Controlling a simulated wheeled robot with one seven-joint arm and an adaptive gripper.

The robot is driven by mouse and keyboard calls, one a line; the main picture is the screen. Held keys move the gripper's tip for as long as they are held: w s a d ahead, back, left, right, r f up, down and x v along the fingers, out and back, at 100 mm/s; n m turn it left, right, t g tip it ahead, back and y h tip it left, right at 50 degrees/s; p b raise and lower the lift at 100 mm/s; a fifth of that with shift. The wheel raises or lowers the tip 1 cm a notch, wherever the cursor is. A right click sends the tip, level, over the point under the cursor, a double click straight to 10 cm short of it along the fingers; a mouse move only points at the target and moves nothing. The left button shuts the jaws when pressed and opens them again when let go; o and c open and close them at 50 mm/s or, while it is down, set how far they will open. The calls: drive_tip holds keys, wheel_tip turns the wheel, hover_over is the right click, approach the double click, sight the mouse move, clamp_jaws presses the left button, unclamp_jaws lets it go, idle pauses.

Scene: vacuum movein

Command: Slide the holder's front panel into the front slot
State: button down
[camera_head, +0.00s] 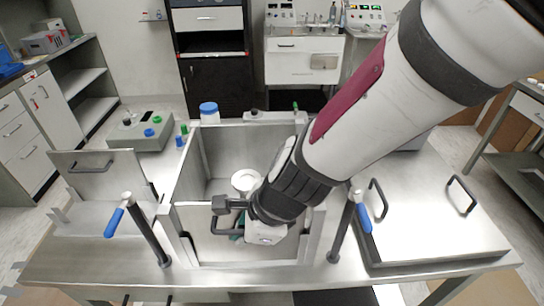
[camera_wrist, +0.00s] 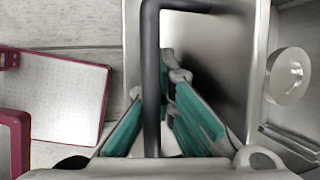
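The holder is an open-topped grey metal box (camera_head: 185,175) in the middle of the bench. Its front panel (camera_head: 205,249) is a flat metal plate with a black bar handle, upright at the front of the box between the side posts. I cannot tell how deep it sits in the front slot. My gripper (camera_wrist: 157,85) is at this panel, with green finger pads on both sides of the black handle (camera_wrist: 151,60); it looks shut on it. My wrist hides the panel's right part in the head view. The panel's face (camera_wrist: 205,60) also shows in the wrist view.
Another handled panel (camera_head: 75,180) stands upright at the left. A lid with two handles (camera_head: 420,230) lies at the right. Blue-gripped clamp levers (camera_head: 146,228) and (camera_head: 345,230) flank the box. A white round piece (camera_head: 244,180) is inside the box. A grey control box (camera_head: 135,133) stands behind left.

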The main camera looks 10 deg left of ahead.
drive_tip(key=shift+w, duration=0.5)
drive_tip(key=c, duration=1.8)
unclamp_jaws()
drive_tip(key=shift+c, duration=1.3)
drive_tip(key=shift+r, duration=0.15)
drive_tip(key=shift+r+p, duration=0.2)
drive_tip(key=shift+p, duration=0.15)
drive_tip(key=shift+o, duration=1.2)
wheel_tip(320, 180, up, 7)
drive_tip(key=p, duration=0.8)
drive_tip(key=shift+s+r, duration=0.15)
drive_tip(key=shift+s, duration=0.05)
wheel_tip(320, 180, up, 8)
drive_tip(key=p, duration=0.6)
drive_tip(key=shift+p, duration=0.4)
